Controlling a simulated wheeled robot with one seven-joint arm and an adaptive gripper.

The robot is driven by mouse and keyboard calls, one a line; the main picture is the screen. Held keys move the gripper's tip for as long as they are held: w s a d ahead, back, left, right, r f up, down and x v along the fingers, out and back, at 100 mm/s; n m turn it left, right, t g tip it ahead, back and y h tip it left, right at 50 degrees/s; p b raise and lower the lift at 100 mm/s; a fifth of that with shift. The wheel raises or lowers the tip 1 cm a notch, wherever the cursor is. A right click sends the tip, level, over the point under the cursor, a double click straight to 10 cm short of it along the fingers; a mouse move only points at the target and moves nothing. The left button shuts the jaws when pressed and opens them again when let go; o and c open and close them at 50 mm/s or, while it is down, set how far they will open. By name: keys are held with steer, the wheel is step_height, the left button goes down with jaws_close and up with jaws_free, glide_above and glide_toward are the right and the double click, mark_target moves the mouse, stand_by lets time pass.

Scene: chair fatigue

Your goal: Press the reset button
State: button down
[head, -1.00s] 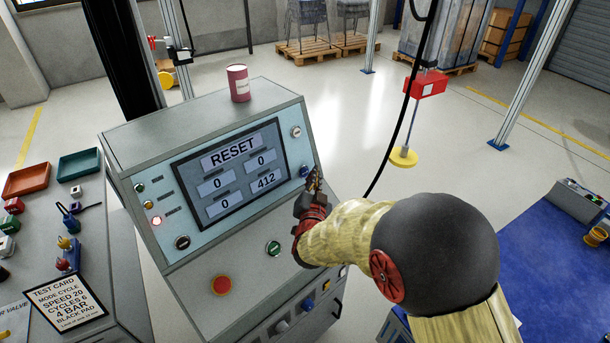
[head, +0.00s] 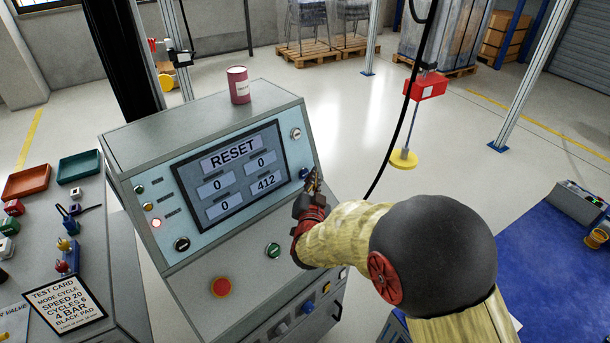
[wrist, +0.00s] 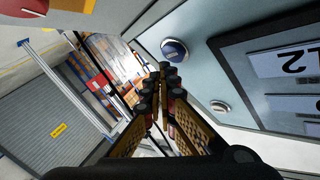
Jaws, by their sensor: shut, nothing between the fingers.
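The grey control console has a tilted panel with a screen (head: 233,177) that reads RESET above the values 0, 0, 0 and 412. A round blue button (head: 304,173) sits at the right of the screen, partly covered by my gripper; its label is too small to read. It also shows in the wrist view (wrist: 174,50), just beyond the fingertips. My gripper (head: 315,176) is shut and empty, its tips close to this button. I cannot tell whether they touch it. In the wrist view, my fingertips (wrist: 166,72) meet in the middle.
The panel also has a pale knob (head: 295,133), a black knob (head: 182,244), a green button (head: 273,249) and a red button (head: 221,286). A red can (head: 238,85) stands on top of the console. A black cable (head: 393,150) hangs to the right of my gripper.

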steer(key=shift+w+a, duration=0.1)
stand_by(0.5)
steer(key=shift+w+a+f+b, duration=0.1)
steer(key=shift+w+a+b, duration=0.1)
steer(key=shift+b, duration=0.15)
steer(key=shift+w+a+f, duration=0.1)
steer(key=shift+w+a, duration=0.15)
steer(key=shift+a, duration=0.05)
stand_by(0.7)
steer(key=shift+d, duration=0.1)
steer(key=shift+s+d+r, duration=0.25)
steer(key=shift+s+d, duration=0.25)
steer(key=shift+s, duration=0.05)
stand_by(0.3)
steer(key=shift+s+d+r, duration=0.3)
steer(key=shift+s+d, duration=0.55)
steer(key=shift+d, duration=0.05)
steer(key=shift+s+d+r, duration=0.25)
steer(key=shift+s+d, duration=0.6)
